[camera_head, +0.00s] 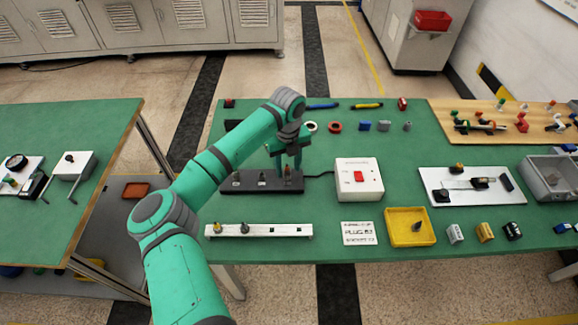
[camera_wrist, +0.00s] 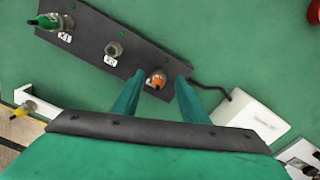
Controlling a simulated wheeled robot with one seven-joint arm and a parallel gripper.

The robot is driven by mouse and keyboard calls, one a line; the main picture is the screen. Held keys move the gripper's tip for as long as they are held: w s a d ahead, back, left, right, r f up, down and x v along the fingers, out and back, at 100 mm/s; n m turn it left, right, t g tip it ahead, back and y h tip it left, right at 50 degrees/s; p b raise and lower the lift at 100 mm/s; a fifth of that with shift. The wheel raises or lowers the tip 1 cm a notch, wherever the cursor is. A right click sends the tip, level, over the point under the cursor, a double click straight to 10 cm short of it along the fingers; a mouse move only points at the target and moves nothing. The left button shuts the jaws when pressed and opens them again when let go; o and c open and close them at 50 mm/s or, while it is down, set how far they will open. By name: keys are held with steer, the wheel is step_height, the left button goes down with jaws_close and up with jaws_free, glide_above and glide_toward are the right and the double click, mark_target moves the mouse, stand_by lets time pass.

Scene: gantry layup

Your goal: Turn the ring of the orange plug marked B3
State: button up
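The orange plug (camera_wrist: 157,80) sits at one end of a dark socket strip (camera_wrist: 85,47). In the wrist view my gripper (camera_wrist: 160,86) has its two green fingers apart, one on each side of the orange plug, with gaps between. In the head view my gripper (camera_head: 289,158) points down over the right end of the dark strip (camera_head: 245,182). A green plug (camera_wrist: 45,22) stands at the other end, and a grey socket (camera_wrist: 113,49) is in the middle. No B3 marking is readable on the plug. A white card (camera_head: 358,233) reads "PLUG B3" in part.
A white box with a red switch (camera_head: 359,179) stands right of the strip, joined by a black cable. A white rail (camera_head: 258,230) lies in front, and a yellow tray (camera_head: 391,229) is front right. Rings and small blocks lie behind. Green table is bare between them.

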steer(key=shift+a, duration=0.3)
steer(key=shift+c, duration=0.9)
steer(key=shift+s+d, duration=0.1)
jaws_close()
